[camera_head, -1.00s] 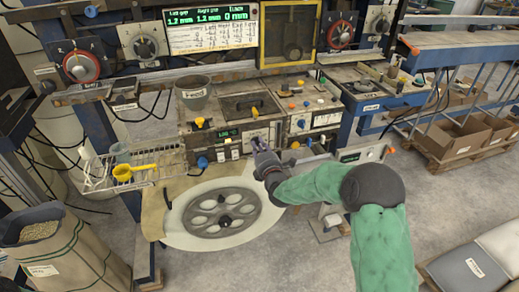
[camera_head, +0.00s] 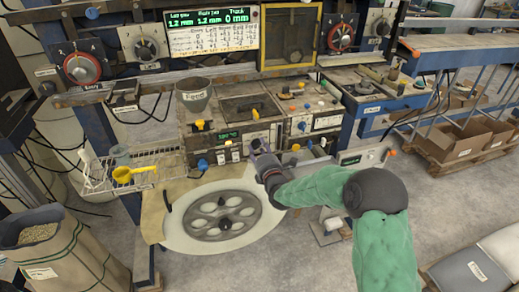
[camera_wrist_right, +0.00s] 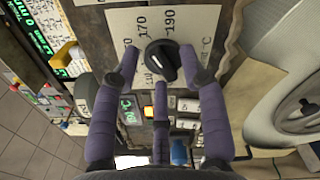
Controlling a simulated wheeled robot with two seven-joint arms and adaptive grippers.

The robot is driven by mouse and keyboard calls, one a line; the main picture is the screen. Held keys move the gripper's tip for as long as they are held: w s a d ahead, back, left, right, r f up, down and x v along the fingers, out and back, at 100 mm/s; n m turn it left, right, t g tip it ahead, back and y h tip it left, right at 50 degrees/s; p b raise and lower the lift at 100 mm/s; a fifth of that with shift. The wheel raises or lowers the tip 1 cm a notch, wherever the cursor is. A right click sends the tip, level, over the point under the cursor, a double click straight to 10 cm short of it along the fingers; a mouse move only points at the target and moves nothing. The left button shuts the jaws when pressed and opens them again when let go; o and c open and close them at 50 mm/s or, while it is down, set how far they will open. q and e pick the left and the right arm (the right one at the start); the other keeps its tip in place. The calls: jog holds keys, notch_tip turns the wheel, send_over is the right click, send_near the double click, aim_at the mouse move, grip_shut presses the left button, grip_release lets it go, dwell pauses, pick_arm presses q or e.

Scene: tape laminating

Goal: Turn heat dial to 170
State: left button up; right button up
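The heat dial (camera_wrist_right: 163,62) is a round black knob with a raised grip bar on a pale scale plate (camera_wrist_right: 125,22). Printed numbers including 170 and 190 show above it in the right wrist view. A white mark shows on the knob's lower right, but I cannot tell its exact reading. My right gripper (camera_wrist_right: 159,60) has its purple fingers spread around the dial, one on each side and the third below. Firm contact is not clear. In the head view the right gripper (camera_head: 256,146) covers the dial. My left gripper is out of view.
A blue knob (camera_wrist_right: 178,152) is near the third finger. A grey spoked wheel (camera_head: 213,215) lies below the panel. A grey cup (camera_head: 195,97) stands above left.

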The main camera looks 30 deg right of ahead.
jog(key=v, duration=1.2)
dwell(0.6)
